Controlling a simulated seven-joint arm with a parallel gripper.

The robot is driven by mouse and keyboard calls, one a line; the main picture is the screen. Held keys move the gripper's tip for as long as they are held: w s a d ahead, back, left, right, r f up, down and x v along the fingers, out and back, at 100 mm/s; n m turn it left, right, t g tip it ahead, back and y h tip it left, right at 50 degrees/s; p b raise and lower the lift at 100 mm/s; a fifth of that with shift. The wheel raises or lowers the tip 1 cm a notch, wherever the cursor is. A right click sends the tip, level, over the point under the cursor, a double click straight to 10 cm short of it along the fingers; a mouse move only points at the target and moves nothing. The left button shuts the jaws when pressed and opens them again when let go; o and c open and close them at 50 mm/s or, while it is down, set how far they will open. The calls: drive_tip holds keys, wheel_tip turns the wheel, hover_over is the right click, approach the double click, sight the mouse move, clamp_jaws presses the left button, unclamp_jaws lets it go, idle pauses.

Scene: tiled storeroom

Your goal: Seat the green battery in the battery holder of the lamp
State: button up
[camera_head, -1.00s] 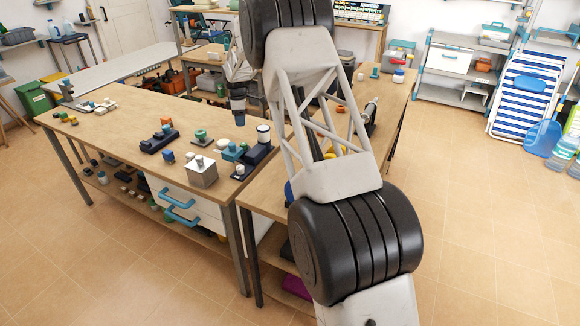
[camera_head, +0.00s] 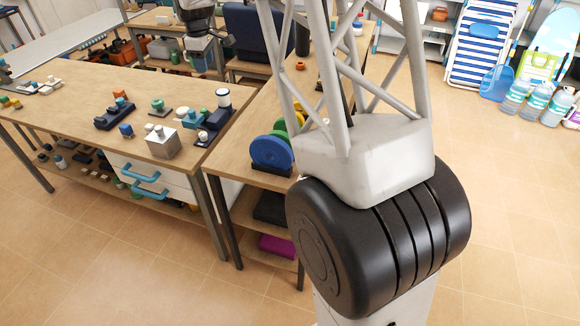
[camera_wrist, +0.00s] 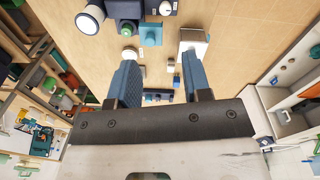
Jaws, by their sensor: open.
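My gripper (camera_wrist: 162,88) is open, with its two blue fingers apart and nothing seen between their tips. In the head view my gripper (camera_head: 207,62) is small, above the far side of the bench. A white-topped lamp-like cylinder (camera_head: 222,98) stands on a dark base at the bench's right end; its white disc (camera_wrist: 90,18) shows at the wrist view's upper left. A green round piece (camera_head: 157,104) sits on a small base near the bench's middle. A smaller green top (camera_head: 204,112) shows beside the lamp-like piece. I cannot tell which is the battery, nor make out the holder.
A metal box with white knobs (camera_head: 163,142) stands near the bench's front edge. A teal block (camera_head: 187,118) is beside it. A dark blue block (camera_head: 114,118) lies further left. The left bench top (camera_head: 75,95) has bare room.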

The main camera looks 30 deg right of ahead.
drive_tip(key=s+d+r+m, duration=0.1)
drive_tip(key=s+r+m, duration=0.25)
drive_tip(key=s, duration=1.05)
drive_tip(key=s+r+m, duration=0.2)
drive_tip(key=s+r, duration=0.3)
drive_tip(key=s, duration=0.9)
drive_tip(key=s+f+m+t, duration=0.1)
drive_tip(key=s+f+m, duration=0.1)
drive_tip(key=s, duration=1.2)
drive_tip(key=s+d+f+m, duration=0.1)
drive_tip(key=s+f+m, duration=0.2)
drive_tip(key=s, duration=1.1)
drive_tip(key=shift+f+m+t, duration=0.15)
drive_tip(key=shift+m+t, duration=0.25)
drive_tip(key=shift+m, duration=0.15)
